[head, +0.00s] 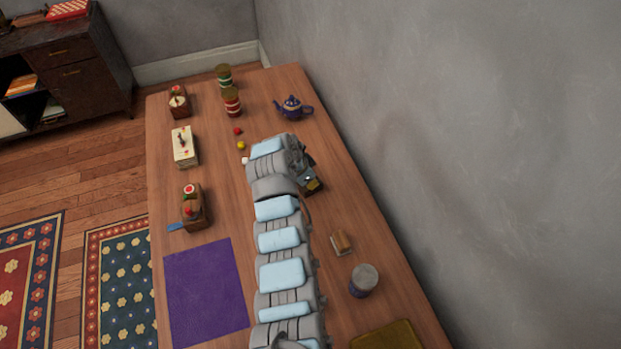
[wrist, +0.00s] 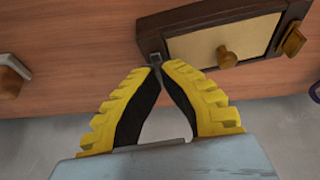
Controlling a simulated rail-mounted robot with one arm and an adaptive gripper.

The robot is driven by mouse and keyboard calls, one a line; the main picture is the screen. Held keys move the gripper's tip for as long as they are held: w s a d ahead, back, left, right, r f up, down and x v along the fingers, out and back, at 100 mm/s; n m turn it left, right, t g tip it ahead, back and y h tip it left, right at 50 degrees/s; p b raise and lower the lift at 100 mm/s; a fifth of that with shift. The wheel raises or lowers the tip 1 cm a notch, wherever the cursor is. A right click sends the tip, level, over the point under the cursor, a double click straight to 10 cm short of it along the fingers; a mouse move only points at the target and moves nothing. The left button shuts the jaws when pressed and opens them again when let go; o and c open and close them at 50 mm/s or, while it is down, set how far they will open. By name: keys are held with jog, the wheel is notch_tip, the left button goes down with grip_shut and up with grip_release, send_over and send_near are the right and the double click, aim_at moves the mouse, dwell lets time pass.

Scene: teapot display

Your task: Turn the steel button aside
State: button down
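In the wrist view a dark brown box (wrist: 190,20) with a cream panel (wrist: 215,42) lies at the upper right. A small steel piece, apparently the steel button (wrist: 155,60), sits at its near left corner. A wooden knob (wrist: 226,57) is on the panel and another (wrist: 293,42) is at the right end. My gripper (wrist: 157,70) has yellow fingers with black pads; its tips are nearly together, with the steel piece between them. In the head view my arm hides most of the box (head: 315,187).
In the head view a blue teapot (head: 292,107) stands beyond my arm near the wall. Several small boxes, including a cream one (head: 184,147), stand along the left side. A grey canister (head: 364,281) and small wooden block (head: 341,242) are at right.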

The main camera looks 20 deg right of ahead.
jog(key=c, duration=1.2)
grip_release()
jog(key=shift+f, duration=0.1)
jog(key=shift+c, duration=0.2)
jog(key=shift+a+r, duration=0.1)
jog(key=shift+r, duration=0.35)
jog(key=v, duration=1.1)
jog(key=shift+a+r, duration=0.1)
jog(key=shift+r, duration=0.05)
